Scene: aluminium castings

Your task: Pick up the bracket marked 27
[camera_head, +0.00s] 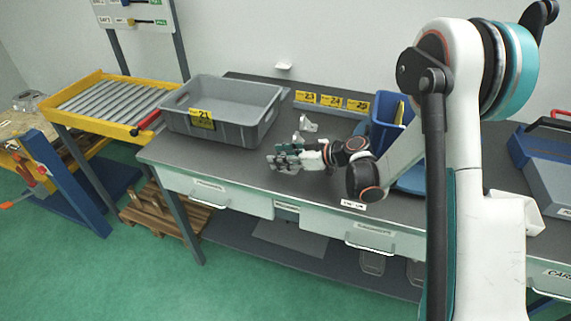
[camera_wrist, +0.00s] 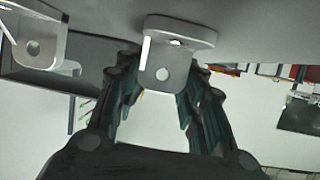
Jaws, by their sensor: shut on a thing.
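My gripper (camera_head: 285,158) is low over the dark bench top, to the right of the grey crate. In the wrist view my gripper's dark fingers (camera_wrist: 160,90) are closed on either side of a pale metal bracket (camera_wrist: 163,73). The bracket has a rounded flange and an upright tab with a round hole. No number can be read on it. A second pale bracket (camera_head: 308,123) stands on the bench behind my gripper. A similar bracket shows at the left edge of the wrist view (camera_wrist: 35,45).
The grey crate (camera_head: 251,133) labelled 21 stands left of my gripper. Yellow plates 23, 24 and 25 (camera_head: 331,101) line the bench's back. A blue bin (camera_head: 382,133) stands close behind my wrist. A yellow-framed roller conveyor (camera_head: 103,104) is at the left.

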